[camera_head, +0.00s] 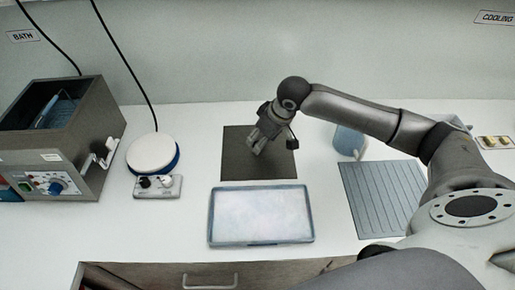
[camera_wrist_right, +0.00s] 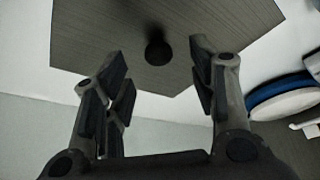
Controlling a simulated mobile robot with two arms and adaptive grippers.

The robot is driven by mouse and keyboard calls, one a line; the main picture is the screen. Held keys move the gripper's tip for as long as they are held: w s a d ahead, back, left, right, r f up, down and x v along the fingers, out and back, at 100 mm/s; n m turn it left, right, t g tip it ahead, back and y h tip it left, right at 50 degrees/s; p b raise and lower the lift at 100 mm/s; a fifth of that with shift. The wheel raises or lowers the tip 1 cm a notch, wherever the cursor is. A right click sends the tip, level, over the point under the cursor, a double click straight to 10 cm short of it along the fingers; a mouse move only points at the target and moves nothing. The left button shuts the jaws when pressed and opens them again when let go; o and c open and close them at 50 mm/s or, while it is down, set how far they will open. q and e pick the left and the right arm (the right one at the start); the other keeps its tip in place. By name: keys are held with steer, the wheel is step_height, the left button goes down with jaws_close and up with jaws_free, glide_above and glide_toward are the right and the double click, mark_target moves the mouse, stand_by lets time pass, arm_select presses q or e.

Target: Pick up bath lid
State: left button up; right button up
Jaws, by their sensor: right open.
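The bath lid (camera_head: 238,166) is a dark grey square panel lying flat on the white counter, behind the tray. In the right wrist view the lid (camera_wrist_right: 225,30) shows a round black knob (camera_wrist_right: 157,52) near its middle. My right gripper (camera_head: 257,143) is over the lid and hides the knob in the head view. In the wrist view its fingers are spread, with the knob just beyond the gap between them; nothing is held. The grey bath (camera_head: 88,140) stands open-topped at the left. My left gripper is not in view.
A white-topped round device with a blue rim (camera_head: 152,153) stands between bath and lid. A pale blue-rimmed tray (camera_head: 260,242) lies in front of the lid. A blue-grey mug (camera_head: 349,139) and ribbed mat (camera_head: 375,198) are to the right, near my right arm.

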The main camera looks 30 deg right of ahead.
steer(key=p+x, duration=0.1)
steer(key=x, duration=0.3)
steer(key=c, duration=1)
steer(key=shift+c, duration=0.2)
steer(key=shift+w+r, duration=0.1)
